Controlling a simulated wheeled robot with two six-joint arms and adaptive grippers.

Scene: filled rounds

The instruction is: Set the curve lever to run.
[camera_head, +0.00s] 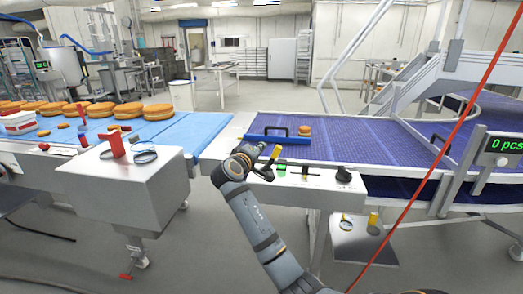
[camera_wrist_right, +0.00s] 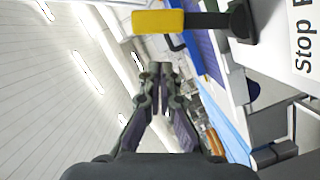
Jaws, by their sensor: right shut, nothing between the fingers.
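A lever with a yellow grip (camera_head: 275,152) and a dark shaft stands at the left end of the white control panel (camera_head: 325,183) on the front of the purple conveyor. I take it for the curve lever; its run mark cannot be read. In the wrist view the yellow grip (camera_wrist_right: 158,22) lies across the top, beyond my fingertips and apart from them. My right gripper (camera_head: 257,158) is beside the lever, just left of it. Its fingers (camera_wrist_right: 160,82) are closed together with nothing between them. My left gripper is not in view.
The panel also has a green button (camera_head: 281,168), a black slider (camera_head: 303,175) and a black knob (camera_head: 343,175). The wrist view shows a "Stop" label (camera_wrist_right: 302,40). A blue bar with a handle (camera_head: 276,136) and one round (camera_head: 305,130) are on the purple belt (camera_head: 360,135). A counter (camera_head: 505,144) reads 0 pcs.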

